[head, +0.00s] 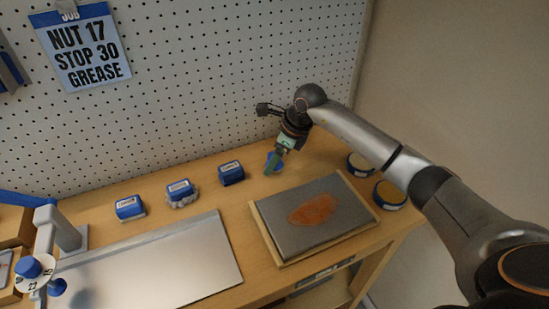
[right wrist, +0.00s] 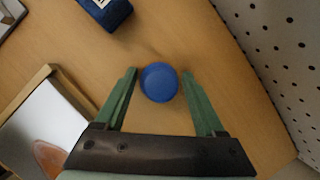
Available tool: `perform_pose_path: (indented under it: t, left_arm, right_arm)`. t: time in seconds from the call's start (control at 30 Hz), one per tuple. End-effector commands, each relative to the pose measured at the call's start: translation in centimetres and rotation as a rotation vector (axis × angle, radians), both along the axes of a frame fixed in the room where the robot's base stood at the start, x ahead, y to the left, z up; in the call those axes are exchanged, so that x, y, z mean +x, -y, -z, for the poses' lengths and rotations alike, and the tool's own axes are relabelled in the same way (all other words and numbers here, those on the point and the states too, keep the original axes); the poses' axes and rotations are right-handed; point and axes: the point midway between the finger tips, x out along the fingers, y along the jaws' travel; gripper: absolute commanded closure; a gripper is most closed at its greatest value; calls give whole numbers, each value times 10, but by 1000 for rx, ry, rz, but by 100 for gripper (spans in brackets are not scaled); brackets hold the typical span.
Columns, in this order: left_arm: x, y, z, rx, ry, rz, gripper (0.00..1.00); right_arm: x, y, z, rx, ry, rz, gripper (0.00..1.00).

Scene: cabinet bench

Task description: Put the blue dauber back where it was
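A round blue thing, which I take to be the blue dauber (right wrist: 158,82), shows from above between my right gripper's fingers in the right wrist view. In the head view the dauber (head: 275,160) stands at the back of the bench, partly hidden by the green fingers. My right gripper (head: 272,168) points down over it. In the right wrist view the gripper (right wrist: 160,76) has its fingers apart, one on each side of the dauber, with narrow gaps visible. My left gripper is not in view.
Three blue labelled blocks (head: 231,172) stand in a row to the left. A grey slab with an orange-brown patch (head: 275,222) lies in front. Two round tins (head: 390,194) stand right. A metal plate (head: 165,270) lies front left. A pegboard (head: 200,80) rises behind.

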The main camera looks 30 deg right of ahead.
Motion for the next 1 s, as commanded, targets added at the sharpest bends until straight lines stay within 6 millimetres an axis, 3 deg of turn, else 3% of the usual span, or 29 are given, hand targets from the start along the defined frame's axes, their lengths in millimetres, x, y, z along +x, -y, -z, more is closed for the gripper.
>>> perform_pose_path:
  t: [0.13,0.5,1.0]
  left_arm:
    - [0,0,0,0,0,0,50]
    - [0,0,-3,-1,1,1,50]
    - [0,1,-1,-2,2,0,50]
  right_arm:
    - [0,0,-1,0,0,0,11]
    - [-1,1,-8,-1,2,1,10]
    - [-28,24,-97,0,4,1,10]
